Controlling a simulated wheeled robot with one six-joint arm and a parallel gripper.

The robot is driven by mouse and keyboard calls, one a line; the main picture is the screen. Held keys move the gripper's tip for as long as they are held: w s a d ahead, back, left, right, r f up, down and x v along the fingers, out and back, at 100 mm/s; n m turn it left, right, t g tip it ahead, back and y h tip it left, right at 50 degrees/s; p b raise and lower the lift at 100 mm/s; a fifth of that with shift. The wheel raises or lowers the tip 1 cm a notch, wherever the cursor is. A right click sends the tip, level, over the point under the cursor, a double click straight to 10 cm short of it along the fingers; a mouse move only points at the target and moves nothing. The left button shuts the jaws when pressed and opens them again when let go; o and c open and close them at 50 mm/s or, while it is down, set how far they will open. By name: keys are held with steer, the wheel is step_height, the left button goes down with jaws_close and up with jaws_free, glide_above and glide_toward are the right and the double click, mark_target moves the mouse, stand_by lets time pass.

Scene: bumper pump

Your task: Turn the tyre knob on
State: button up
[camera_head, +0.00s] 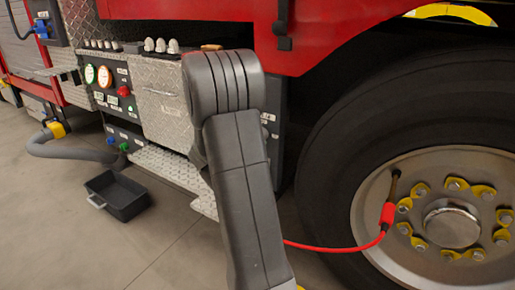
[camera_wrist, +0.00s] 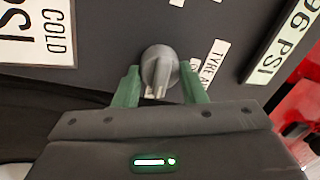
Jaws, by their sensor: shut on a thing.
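The tyre knob (camera_wrist: 160,66) is a round grey knob with a raised ridge on a dark panel. It shows in the wrist view, upper middle, beside a tilted white label (camera_wrist: 213,64) reading "TYRE A…", partly covered. The ridge points down in the picture. My gripper (camera_wrist: 160,82) has its two green fingers on either side of the knob, shut on it. The lower end of the knob is close to the gripper body. In the head view my arm covers the knob and my gripper.
A "COLD" label (camera_wrist: 57,32) and a "96 PSI" sign (camera_wrist: 285,40) flank the knob. In the head view, a red hose (camera_head: 345,248) runs to the wheel (camera_head: 450,220). A black tray (camera_head: 122,197) lies on the floor at left, below the pump panel (camera_head: 112,85).

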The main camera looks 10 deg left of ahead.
steer(key=shift+m+b, duration=0.55)
steer(key=shift+m, duration=0.05)
steer(key=o, duration=1)
steer(key=p+v, duration=0.3)
steer(key=v, duration=1)
steer(key=shift+s+a, duration=0.15)
steer(key=shift+s, duration=0.2)
steer(key=shift+w, duration=0.1)
steer(key=b+x, duration=0.3)
steer(key=x, duration=1)
steer(key=shift+w+d, duration=0.2)
steer(key=shift+w, duration=0.15)
